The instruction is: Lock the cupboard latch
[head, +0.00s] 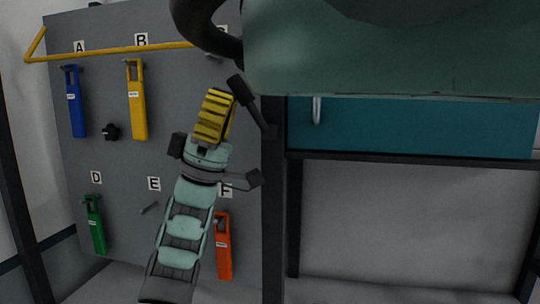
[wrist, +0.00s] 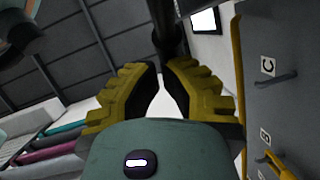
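My gripper (head: 217,100) reaches up in front of the grey panel, its ribbed yellow fingers pointing at a dark lever-like bar (head: 250,105) on the black post. This bar may be the cupboard latch; I cannot tell its exact shape or whether it is locked. In the wrist view my gripper (wrist: 161,66) has a gap between its dark pads, narrowing towards the tips, with nothing visible held in it. A dark bar (wrist: 166,25) runs down from the top to just beyond the fingertips; I cannot tell whether they touch it.
The panel (head: 110,160) carries lettered pegs with blue (head: 75,105), yellow (head: 136,105), green (head: 95,225) and orange (head: 223,250) hanging items. A yellow rail (head: 110,52) crosses its upper part. Right of the black post (head: 273,200) is a teal panel (head: 420,127) with open space below.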

